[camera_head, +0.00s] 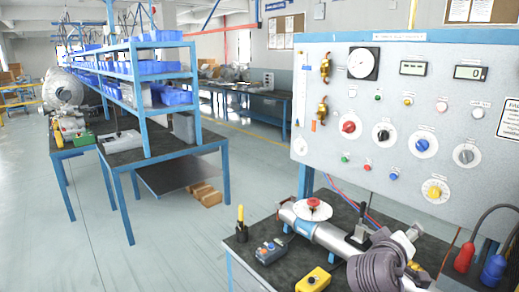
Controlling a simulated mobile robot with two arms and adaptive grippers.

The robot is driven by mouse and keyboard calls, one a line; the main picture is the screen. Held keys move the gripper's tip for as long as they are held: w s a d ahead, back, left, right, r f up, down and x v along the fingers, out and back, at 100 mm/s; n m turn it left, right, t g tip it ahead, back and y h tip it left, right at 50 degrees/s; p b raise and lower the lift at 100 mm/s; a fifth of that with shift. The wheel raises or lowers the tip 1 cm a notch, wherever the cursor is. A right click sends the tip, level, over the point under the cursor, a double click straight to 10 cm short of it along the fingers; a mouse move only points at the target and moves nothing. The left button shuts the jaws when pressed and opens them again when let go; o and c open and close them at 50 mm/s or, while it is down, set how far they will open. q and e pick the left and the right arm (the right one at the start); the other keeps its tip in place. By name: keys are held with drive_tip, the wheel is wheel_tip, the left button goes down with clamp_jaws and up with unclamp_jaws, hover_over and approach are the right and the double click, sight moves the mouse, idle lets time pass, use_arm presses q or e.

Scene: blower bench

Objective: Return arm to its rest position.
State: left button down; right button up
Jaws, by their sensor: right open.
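My right gripper (374,238) is small and dark in the camera_head view, low at the right, over the black bench top beside the grey pipe. It is open, and I see nothing held in it. A pale part of my right arm (404,241) shows beside it. Just where its fingertips end is hard to make out against the dark things there. My left gripper and left arm are not in view.
A grey pipe (325,236) with a red-topped handwheel (313,207), a blue-grey box (269,250) and a yellow box (313,279) crowd the bench. The control panel (400,110) stands behind. Red (464,258) and blue (492,270) connectors stand at right. Open floor lies left.

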drive_tip(key=s+a+f+g+y, duration=0.1)
drive_tip(key=s+a+f+y, duration=0.15)
drive_tip(key=s+f, duration=0.5)
drive_tip(key=s+a+f+g+y, duration=0.25)
drive_tip(key=s+f, duration=0.25)
drive_tip(key=f, duration=0.6)
drive_tip(key=s+a+f+g+y, duration=0.2)
drive_tip(key=s+a+f+y, duration=0.15)
drive_tip(key=s, duration=0.75)
drive_tip(key=s+a+f+g+y, duration=0.2)
drive_tip(key=s+a+f, duration=0.25)
drive_tip(key=s, duration=0.55)
wheel_tip(320, 180, down, 34)
drive_tip(key=s+g+b, duration=0.1)
drive_tip(key=s+b, duration=0.1)
drive_tip(key=b, duration=0.4)
use_arm(q)
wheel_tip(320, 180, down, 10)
drive_tip(key=b, duration=0.4)
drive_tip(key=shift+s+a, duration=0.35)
use_arm(e)
drive_tip(key=s+d+f+g, duration=0.1)
drive_tip(key=s+d+f, duration=0.2)
drive_tip(key=s+f, duration=1.2)
wheel_tip(320, 180, down, 4)
drive_tip(key=shift+s+r, duration=0.15)
drive_tip(key=shift+s, duration=0.2)
